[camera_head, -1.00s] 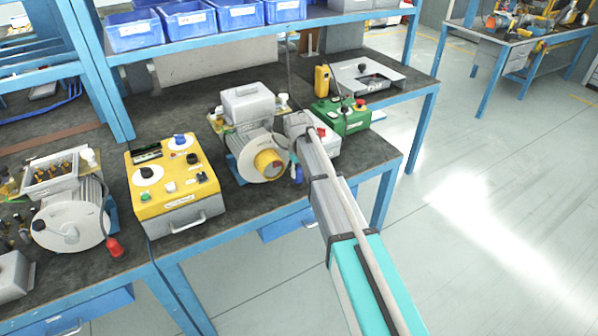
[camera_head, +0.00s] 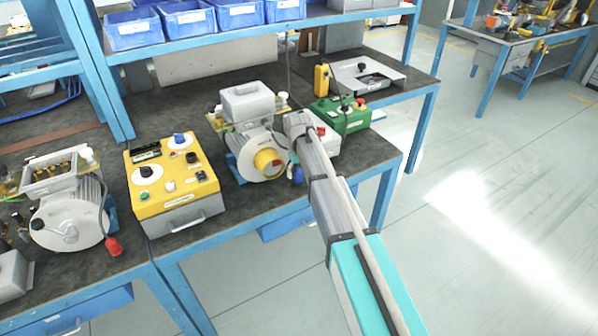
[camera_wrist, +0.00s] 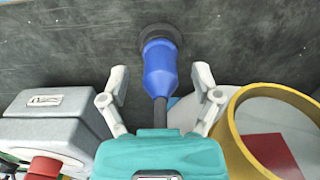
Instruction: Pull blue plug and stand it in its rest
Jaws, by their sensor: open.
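The blue plug (camera_wrist: 160,68) shows in the wrist view, its dark cable end toward my gripper. Its far end meets a dark round ring (camera_wrist: 176,32) against the dark bench top; I cannot tell whether this is a socket or the rest. My gripper (camera_wrist: 160,80) is open, with one pale finger on each side of the plug and a gap on both sides. In the head view a small blue part (camera_head: 297,174), likely the plug, shows beside the blower motor (camera_head: 258,150), below my arm. My gripper's fingers cannot be made out there.
The motor's yellow ring (camera_wrist: 232,125) is close to the right finger in the wrist view. A grey box with a red button (camera_wrist: 45,168) is at left. A yellow control box (camera_head: 175,200) and a green box (camera_head: 340,118) flank the motor. Blue bins stand above.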

